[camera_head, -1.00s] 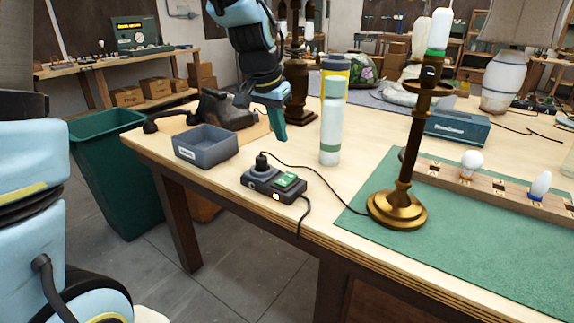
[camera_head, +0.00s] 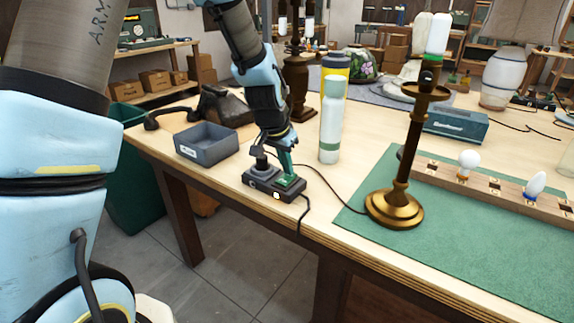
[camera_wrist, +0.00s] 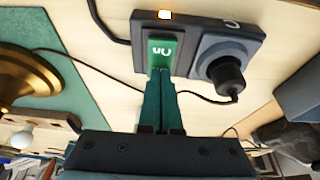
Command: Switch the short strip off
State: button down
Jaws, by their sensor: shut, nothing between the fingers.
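The short strip (camera_head: 262,187) is a dark grey block on the wooden bench near its front edge. It also shows in the wrist view (camera_wrist: 143,42). A black plug (camera_wrist: 226,74) sits in its one socket, and a green rocker switch (camera_wrist: 161,50) lies beside it. My gripper (camera_head: 287,170) is shut and empty, pointing down at the green switch. In the wrist view its green fingertips (camera_wrist: 160,72) are at the switch's near end and hide part of it. I cannot tell whether they touch.
A grey bin (camera_head: 206,146) stands left of the strip. A white-green bottle (camera_head: 331,130) stands close behind to the right. A brass lamp (camera_head: 397,210) stands on the green mat (camera_head: 470,246). A black cord runs from the plug toward the lamp.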

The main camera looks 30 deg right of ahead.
jog(key=shift+d+f+b, duration=0.1)
jog(key=shift+f+b, duration=0.3)
jog(key=shift+r, duration=0.1)
jog(key=shift+s+a, duration=0.45)
jog(key=shift+a, duration=0.35)
